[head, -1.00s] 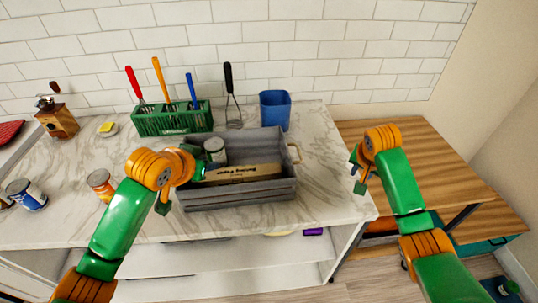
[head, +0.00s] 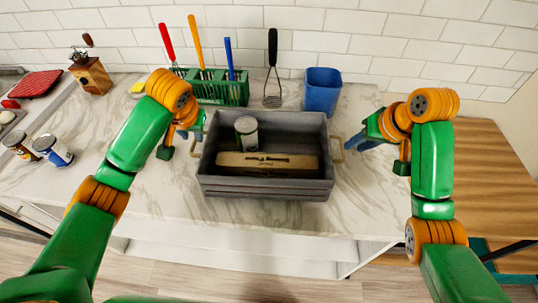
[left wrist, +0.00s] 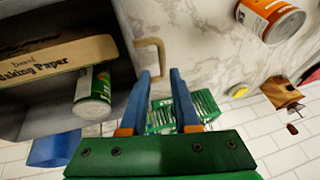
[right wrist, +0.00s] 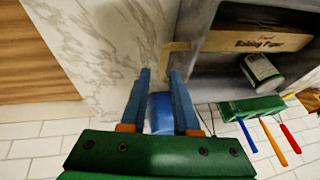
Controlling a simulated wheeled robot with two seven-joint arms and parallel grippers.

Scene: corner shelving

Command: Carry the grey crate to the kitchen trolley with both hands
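The grey crate (head: 265,188) stands on the marble counter, holding a can (head: 246,132) and a baking paper box (head: 267,162). It has a tan handle at each end. My left gripper (head: 190,138) is open beside the left handle (head: 196,149); in the left wrist view that handle (left wrist: 158,52) lies at the fingertips (left wrist: 160,74). My right gripper (head: 360,140) is open beside the right handle (head: 338,152); in the right wrist view that handle (right wrist: 168,52) is just ahead of the fingertips (right wrist: 160,74). A wooden top, apparently the kitchen trolley (head: 490,180), is at right.
Cans (head: 52,150) and a coffee grinder (head: 90,73) stand left. Bare counter lies in front of the crate.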

